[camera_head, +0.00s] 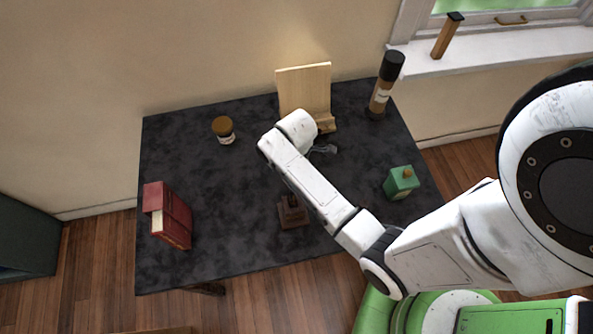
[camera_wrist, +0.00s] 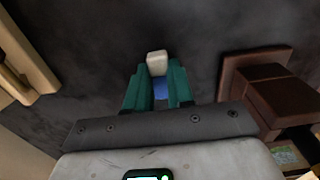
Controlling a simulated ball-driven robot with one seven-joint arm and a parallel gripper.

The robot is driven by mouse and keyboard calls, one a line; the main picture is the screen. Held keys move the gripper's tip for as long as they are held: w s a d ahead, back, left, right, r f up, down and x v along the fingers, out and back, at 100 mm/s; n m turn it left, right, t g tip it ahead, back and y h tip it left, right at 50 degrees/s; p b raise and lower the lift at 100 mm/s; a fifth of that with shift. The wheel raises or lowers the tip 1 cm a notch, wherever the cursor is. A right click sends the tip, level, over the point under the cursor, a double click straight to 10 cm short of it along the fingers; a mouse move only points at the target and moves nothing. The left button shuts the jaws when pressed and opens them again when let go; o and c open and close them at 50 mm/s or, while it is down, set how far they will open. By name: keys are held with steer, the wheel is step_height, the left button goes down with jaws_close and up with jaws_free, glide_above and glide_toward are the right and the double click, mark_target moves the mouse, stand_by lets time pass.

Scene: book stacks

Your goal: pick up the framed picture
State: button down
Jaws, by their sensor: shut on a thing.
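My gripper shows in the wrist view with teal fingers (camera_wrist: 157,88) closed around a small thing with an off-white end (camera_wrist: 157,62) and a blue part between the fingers. I cannot tell whether this is the framed picture. In the head view my arm's white links hide the fingers and what they hold. A brown wooden piece (camera_head: 292,212) stands at the table's front middle. In the wrist view it seems to be the stepped brown shape (camera_wrist: 270,88) at the right, clear of my fingers. A small patch with green and cream colours (camera_wrist: 288,156) shows below it.
The dark table (camera_head: 220,240) has open room at left. A light wooden stand (camera_head: 304,92) is at the back. A brown-lidded jar (camera_head: 224,130), red books (camera_head: 170,217), a dark-capped bottle (camera_head: 384,86) and a green box-like container (camera_head: 401,182) stand around.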

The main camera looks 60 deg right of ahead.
steer(key=shift+f, duration=0.15)
steer(key=c, duration=1)
jaws_free()
